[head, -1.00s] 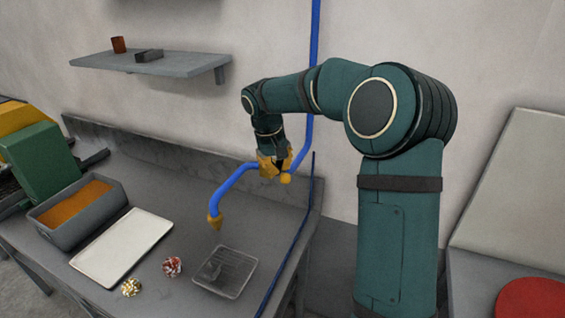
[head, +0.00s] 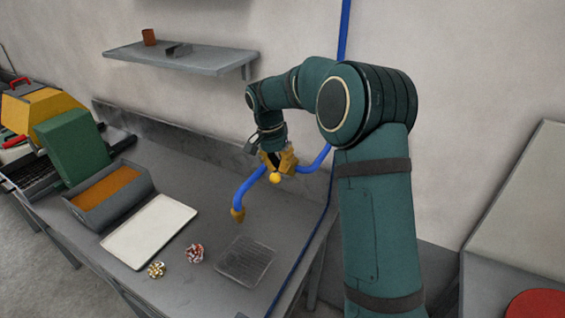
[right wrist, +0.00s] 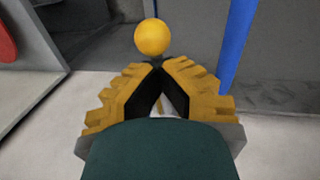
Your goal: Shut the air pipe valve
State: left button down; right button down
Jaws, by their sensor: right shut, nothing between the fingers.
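The blue air pipe (head: 317,162) comes down the wall and bends out over the bench to a brass-coloured nozzle (head: 238,214). A yellow ball (head: 275,178), which looks like the end of the valve's handle, shows at the pipe just below my right gripper (head: 277,164). The ball also shows in the right wrist view (right wrist: 151,37), just beyond the fingertips of my right gripper (right wrist: 159,66). The gripper is shut and empty, its tips close to the ball; I cannot tell whether they touch the valve. The valve body is mostly hidden. My left gripper is out of view.
On the bench stand a grey bin (head: 98,213) of orange-brown material, a white tray (head: 132,252), a wire-mesh tray (head: 262,246) and two small coil bundles (head: 194,253). A shelf (head: 200,60) hangs on the wall above.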

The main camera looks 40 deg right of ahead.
jog(key=shift+w+a+f+m, duration=0.15)
jog(key=shift+f+m, duration=0.1)
jog(key=shift+m, duration=0.15)
jog(key=c, duration=1)
grip_release()
jog(key=shift+w, duration=0.15)
jog(key=shift+r, duration=0.1)
jog(key=r, duration=0.4)
jog(key=w+r, duration=0.1)
jog(key=r, duration=0.3)
jog(key=w+a+r, duration=0.1)
jog(key=r, duration=0.2)
jog(key=shift+r, duration=0.4)
jog(key=shift+f, duration=0.1)
